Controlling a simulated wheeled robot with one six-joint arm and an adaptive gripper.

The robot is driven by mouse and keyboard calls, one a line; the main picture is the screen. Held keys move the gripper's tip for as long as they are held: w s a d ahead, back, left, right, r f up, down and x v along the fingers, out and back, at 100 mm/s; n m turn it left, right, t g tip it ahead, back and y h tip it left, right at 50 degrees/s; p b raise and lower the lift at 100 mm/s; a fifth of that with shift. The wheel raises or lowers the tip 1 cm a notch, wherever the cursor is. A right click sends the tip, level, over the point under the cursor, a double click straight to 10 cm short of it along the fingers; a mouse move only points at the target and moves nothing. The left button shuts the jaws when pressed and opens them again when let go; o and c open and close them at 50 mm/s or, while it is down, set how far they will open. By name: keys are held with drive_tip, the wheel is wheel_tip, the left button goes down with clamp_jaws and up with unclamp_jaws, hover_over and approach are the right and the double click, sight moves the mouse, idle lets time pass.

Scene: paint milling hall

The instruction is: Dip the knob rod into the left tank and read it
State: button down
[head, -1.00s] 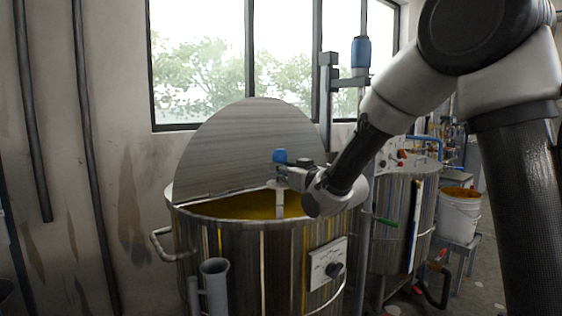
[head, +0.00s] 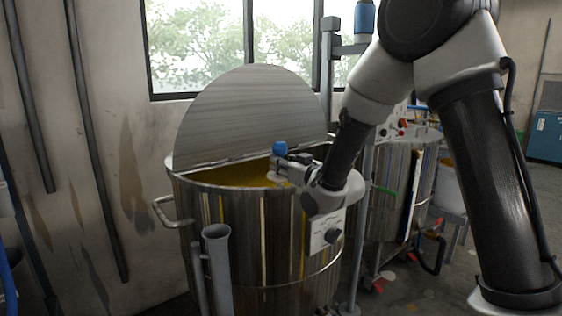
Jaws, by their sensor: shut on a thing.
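The left tank (head: 235,235) is a big steel drum with its half lid (head: 250,115) raised at the back and yellow-ochre paint (head: 228,177) inside. My gripper (head: 281,163) is over the tank's open front, near the right side of the opening. It is shut on the knob rod, whose blue knob (head: 279,148) sticks up above the fingers. The rod's lower part goes down toward the paint. Its end is hidden, and I cannot tell how deep it reaches.
A grey tube holder (head: 217,262) stands at the tank's front left. A side handle (head: 168,212) sticks out left. A second steel tank (head: 398,190) stands behind at right, with a mixer column beside it.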

drive_tip(key=shift+f, duration=1.05)
idle(2.0)
wheel_tip(320, 180, up, 37)
drive_tip(key=shift+f, duration=0.15)
idle(2.0)
idle(1.1)
